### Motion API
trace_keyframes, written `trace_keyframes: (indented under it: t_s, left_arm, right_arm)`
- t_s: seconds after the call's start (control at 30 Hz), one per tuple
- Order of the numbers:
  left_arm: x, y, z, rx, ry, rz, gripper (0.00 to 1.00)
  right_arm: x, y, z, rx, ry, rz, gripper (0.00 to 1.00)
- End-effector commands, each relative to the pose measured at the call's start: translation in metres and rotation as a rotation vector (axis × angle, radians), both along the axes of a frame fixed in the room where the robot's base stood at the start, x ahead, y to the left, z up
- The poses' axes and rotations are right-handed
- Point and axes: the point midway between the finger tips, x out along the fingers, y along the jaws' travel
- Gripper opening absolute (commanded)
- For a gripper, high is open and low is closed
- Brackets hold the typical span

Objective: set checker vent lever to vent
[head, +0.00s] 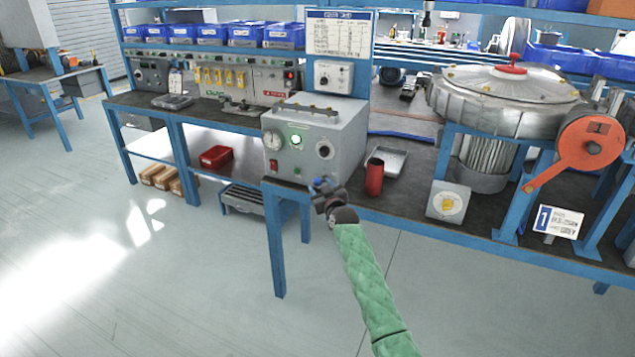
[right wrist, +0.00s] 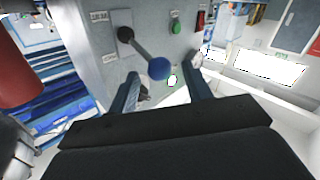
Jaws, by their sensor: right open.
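The checker (head: 345,135) is a grey box with a gauge, a lit green lamp and a black knob, standing on the bench corner. Its vent lever (right wrist: 143,48) shows in the right wrist view as a dark rod with a blue ball (right wrist: 160,68), running from a dark pivot down and right. Small labels beside the pivot are too small to read. My right gripper (head: 325,192) is at the checker's lower front right. Its fingers (right wrist: 161,82) are open, with the ball between the fingertips in the picture; contact cannot be seen. My left gripper is out of view.
A red cylinder (head: 374,177) stands close right of my right gripper, next to a metal tray (head: 393,161). A small grey box with a yellow dial (head: 448,201) and the large blower (head: 505,95) are further right. The floor (head: 190,285) in front is clear.

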Motion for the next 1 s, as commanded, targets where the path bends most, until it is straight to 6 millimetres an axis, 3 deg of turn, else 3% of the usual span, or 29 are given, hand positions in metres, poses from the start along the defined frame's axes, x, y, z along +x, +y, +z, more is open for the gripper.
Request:
trace_keyframes:
  t_s: [0.3, 0.63, 0.67, 0.9, 1.0]
  left_arm:
    - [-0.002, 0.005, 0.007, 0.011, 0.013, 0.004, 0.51]
    - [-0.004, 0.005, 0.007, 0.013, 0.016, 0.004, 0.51]
    - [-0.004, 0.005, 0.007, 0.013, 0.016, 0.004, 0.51]
    - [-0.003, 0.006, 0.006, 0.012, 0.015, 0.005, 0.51]
    - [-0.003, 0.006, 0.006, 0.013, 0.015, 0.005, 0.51]
  right_arm:
    - [0.028, 0.010, 0.000, 0.000, 0.001, 0.001, 0.49]
    - [0.030, 0.011, 0.000, 0.001, 0.001, 0.001, 0.49]
    - [0.030, 0.011, 0.000, 0.001, 0.001, 0.001, 0.47]
    - [0.030, 0.011, -0.001, 0.001, 0.001, 0.001, 0.00]
    - [0.030, 0.011, -0.001, 0.000, 0.002, 0.001, 0.00]
